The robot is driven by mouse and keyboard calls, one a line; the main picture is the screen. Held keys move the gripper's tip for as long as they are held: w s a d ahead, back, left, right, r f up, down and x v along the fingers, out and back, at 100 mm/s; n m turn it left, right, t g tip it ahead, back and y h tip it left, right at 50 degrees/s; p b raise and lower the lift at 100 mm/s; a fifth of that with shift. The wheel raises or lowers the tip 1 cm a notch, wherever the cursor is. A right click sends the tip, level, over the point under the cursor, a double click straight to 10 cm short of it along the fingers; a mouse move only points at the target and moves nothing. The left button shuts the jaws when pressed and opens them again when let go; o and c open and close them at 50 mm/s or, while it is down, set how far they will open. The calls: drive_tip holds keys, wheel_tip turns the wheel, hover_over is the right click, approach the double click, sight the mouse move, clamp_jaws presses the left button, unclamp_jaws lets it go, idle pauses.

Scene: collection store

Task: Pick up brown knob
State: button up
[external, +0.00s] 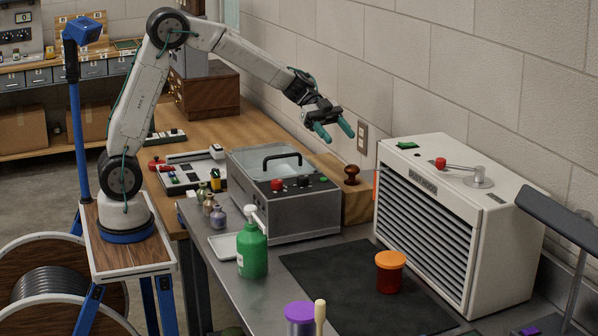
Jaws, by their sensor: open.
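The brown knob (351,174) is a small, dark, turned piece with a rounded top. It stands upright on a light wooden block (355,204) near the wall, between the grey lidded machine and the white louvred unit. My gripper (334,132) has teal fingertips, is open and empty, and hangs in the air above and a little left of the knob in the picture. The fingers point down and to the right. Nothing is between the jaws. The knob is in full view, but how far the gripper is from it in depth is hard to tell.
The grey machine (285,222) with a clear lid and black handle stands left of the block. The white louvred unit (420,272) with a red-tipped lever is close on the right. A green pump bottle (252,252) and an orange-lidded jar (390,279) stand in front. A black mat (340,290) has bare room.

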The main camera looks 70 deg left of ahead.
approach(351, 165)
drive_tip(key=x, duration=0.3)
drive_tip(key=shift+s+f, duration=0.1)
drive_tip(key=shift+s, duration=0.15)
drive_tip(key=shift+x, duration=1.25)
drive_tip(key=x, duration=0.5)
drive_tip(key=shift+w+d, duration=0.15)
drive_tip(key=shift+w, duration=0.05)
drive_tip(key=c, duration=1.2)
drive_tip(key=shift+o, duration=0.2)
